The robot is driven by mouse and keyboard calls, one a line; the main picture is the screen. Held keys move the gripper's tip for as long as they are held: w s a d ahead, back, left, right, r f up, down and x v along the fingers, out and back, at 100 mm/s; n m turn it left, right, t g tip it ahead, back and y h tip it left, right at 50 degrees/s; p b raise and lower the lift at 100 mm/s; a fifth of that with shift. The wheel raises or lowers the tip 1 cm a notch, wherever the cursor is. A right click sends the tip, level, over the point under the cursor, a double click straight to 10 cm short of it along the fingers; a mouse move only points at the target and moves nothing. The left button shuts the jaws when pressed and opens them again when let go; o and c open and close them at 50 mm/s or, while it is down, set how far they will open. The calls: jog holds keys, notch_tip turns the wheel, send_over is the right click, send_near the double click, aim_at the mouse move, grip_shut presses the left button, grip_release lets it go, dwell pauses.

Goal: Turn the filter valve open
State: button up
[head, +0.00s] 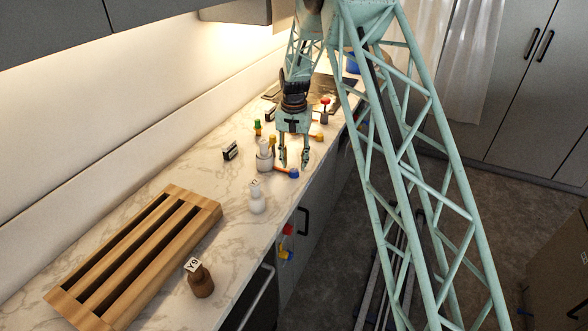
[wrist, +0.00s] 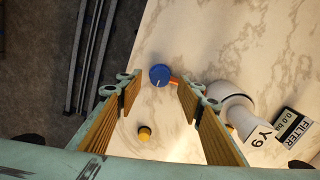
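A round blue knob (head: 293,173) sits on the end of an orange stem, beside a white filter vessel (head: 264,160) on the marble counter. In the wrist view the blue knob (wrist: 159,75) carries a pale line and lies between the fingertips in the picture. The white vessel (wrist: 232,98) there bears a tag reading Y9, near a display (wrist: 292,127) reading FILTER 0.0 bar. My gripper (head: 294,162) points down, open and empty, just behind the knob in the head view; its fingers (wrist: 160,92) stand apart. I cannot tell their exact height over the knob.
A wooden slatted rack (head: 140,255), a brown bottle (head: 201,281) and a white bottle (head: 257,200) stand nearer. A small yellow knob (wrist: 145,132) lies under the gripper in the wrist view. A red knob (head: 325,101) stands farther back. The counter edge drops to the floor at right.

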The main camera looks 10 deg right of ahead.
aim_at(294, 170)
jog(key=shift+f, duration=1.7)
jog(key=c, duration=0.9)
